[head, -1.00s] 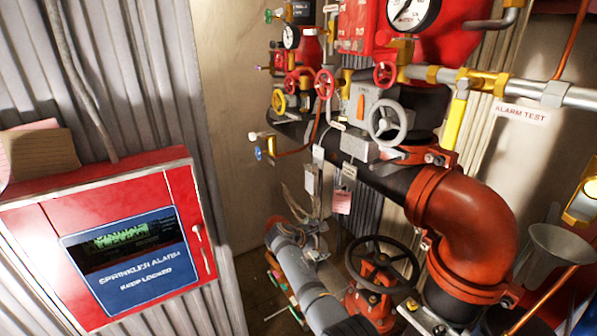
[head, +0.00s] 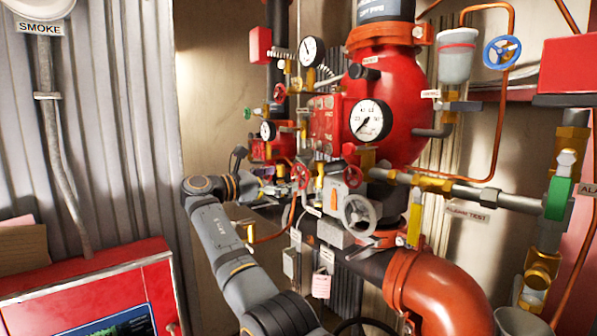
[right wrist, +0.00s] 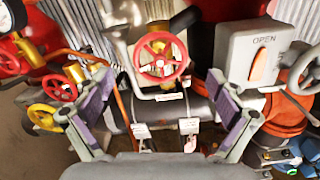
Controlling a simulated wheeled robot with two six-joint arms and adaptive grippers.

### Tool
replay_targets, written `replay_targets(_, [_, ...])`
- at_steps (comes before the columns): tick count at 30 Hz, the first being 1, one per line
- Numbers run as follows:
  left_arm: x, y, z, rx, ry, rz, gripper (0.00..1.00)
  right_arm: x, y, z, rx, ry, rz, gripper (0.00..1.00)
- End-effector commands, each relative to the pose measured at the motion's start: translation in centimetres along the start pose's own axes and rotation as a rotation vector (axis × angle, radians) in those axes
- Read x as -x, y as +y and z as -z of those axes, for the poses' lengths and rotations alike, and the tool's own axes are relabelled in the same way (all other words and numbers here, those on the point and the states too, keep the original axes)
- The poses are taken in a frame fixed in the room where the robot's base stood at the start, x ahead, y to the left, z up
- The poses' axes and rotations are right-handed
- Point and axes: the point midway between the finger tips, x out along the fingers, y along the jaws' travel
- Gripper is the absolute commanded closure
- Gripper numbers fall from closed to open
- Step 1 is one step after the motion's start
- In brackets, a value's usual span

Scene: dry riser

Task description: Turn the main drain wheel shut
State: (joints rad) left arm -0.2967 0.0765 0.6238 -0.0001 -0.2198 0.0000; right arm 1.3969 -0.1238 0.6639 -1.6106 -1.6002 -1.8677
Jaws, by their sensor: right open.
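A small red spoked wheel (right wrist: 160,57) is centred ahead of my right gripper (right wrist: 160,108) in the right wrist view. In the head view this red wheel (head: 303,176) is just right of the right gripper (head: 287,184). The right gripper is open, its two fingers apart, with nothing held between them; the wheel is beyond the fingertips, apart from them as far as I can see. No label that I can read names the main drain wheel. My left gripper is not in view.
A grey wheel (head: 360,213) beside the OPEN box (right wrist: 257,52) is to the right. A yellow wheel (right wrist: 43,117) and another red wheel (right wrist: 59,87) are close on the left. A black pipe and hanging tags lie below. A gauge (head: 370,119) is above right.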

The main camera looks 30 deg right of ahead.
Motion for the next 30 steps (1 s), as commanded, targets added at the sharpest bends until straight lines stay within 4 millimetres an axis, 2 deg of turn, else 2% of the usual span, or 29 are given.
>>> replay_targets(1, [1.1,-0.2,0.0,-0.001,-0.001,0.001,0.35,-1.2,0.0,-0.6,0.000,-0.002,0.003,0.06])
replay_targets(3, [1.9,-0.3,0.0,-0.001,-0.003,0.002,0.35,-2.7,0.1,-0.6,0.001,-0.001,0.003,0.06])
replay_targets(9, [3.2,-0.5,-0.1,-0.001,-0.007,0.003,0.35,-5.5,0.1,-0.4,-0.001,0.000,0.000,0.06])
replay_targets(20, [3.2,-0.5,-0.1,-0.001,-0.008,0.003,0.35,-6.2,0.0,0.0,-0.002,0.000,-0.001,0.06])
replay_targets(30, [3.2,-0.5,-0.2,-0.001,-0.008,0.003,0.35,-6.2,0.0,0.0,-0.002,0.000,-0.001,0.52])
